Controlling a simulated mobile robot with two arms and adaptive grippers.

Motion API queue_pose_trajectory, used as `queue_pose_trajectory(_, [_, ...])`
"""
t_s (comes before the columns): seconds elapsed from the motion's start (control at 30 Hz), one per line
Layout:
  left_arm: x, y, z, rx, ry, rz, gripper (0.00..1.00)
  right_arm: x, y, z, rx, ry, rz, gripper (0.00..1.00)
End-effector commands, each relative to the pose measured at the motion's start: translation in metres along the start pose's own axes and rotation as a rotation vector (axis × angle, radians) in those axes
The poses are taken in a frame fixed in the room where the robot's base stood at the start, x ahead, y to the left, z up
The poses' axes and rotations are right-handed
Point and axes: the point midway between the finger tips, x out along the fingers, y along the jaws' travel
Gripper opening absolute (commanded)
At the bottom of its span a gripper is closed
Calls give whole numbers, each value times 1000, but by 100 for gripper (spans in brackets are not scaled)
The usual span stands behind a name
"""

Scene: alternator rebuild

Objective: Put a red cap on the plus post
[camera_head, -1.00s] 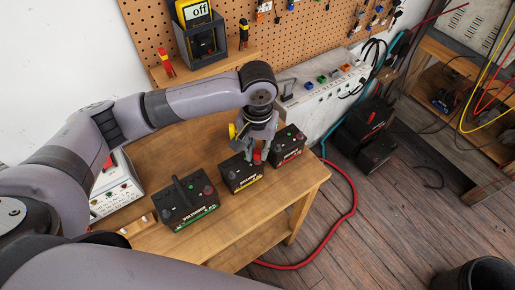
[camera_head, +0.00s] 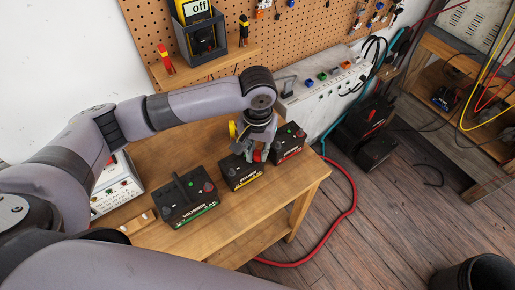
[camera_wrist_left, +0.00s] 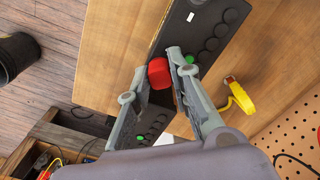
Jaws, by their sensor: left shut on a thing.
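A red cap (camera_wrist_left: 159,73) sits between the fingertips of my left gripper (camera_head: 258,158), which is shut on it. In the left wrist view the gripper (camera_wrist_left: 160,72) holds the cap over a black battery top; whether the cap touches a post I cannot tell. In the head view the gripper is at the middle, yellow-labelled battery (camera_head: 241,178), and its fingers hide part of that top. A green-labelled battery (camera_head: 188,204) stands to the left and a red-labelled one (camera_head: 291,146) to the right. My right gripper is out of view.
The batteries stand in a row on a wooden bench (camera_head: 230,225).

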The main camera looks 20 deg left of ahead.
Motion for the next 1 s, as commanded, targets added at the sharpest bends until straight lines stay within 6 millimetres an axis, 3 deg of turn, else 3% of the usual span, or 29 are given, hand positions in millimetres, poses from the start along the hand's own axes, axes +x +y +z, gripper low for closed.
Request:
queue_pose_trajectory(0.37, [3,0,0,0,0,0,8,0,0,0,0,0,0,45])
queue_pose_trajectory(0.4, [3,0,0,0,0,0,20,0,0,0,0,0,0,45])
queue_pose_trajectory(0.73, [3,0,0,0,0,0,42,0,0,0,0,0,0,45])
queue_pose_trajectory(1.0, [2,0,0,0,0,0,43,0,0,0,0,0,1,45])
